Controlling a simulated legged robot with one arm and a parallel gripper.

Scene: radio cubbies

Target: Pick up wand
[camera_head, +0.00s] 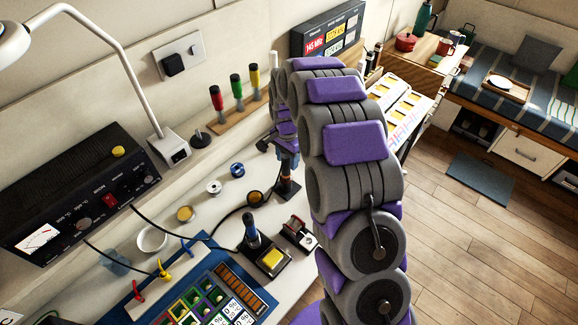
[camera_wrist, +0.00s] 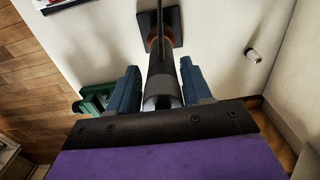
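The wand (camera_wrist: 160,68), which I take to be the dark upright rod, stands in a square black base with an orange ring around its foot. In the head view, its base (camera_head: 289,190) is on the white worktop, and the upper part is mostly hidden by my gripper. My gripper (camera_wrist: 161,72) is over it, with one blue-grey finger on each side of the rod. The fingers are spread; a gap shows on the left, and the right finger is very close to the rod. Contact there cannot be told.
A green object (camera_wrist: 97,98) lies beside the left finger, and a small white cylinder (camera_wrist: 254,56) is at the right. Red, green and yellow handles stand in a wooden rack (camera_head: 240,113) near the wall. A black radio (camera_head: 75,200) is at left.

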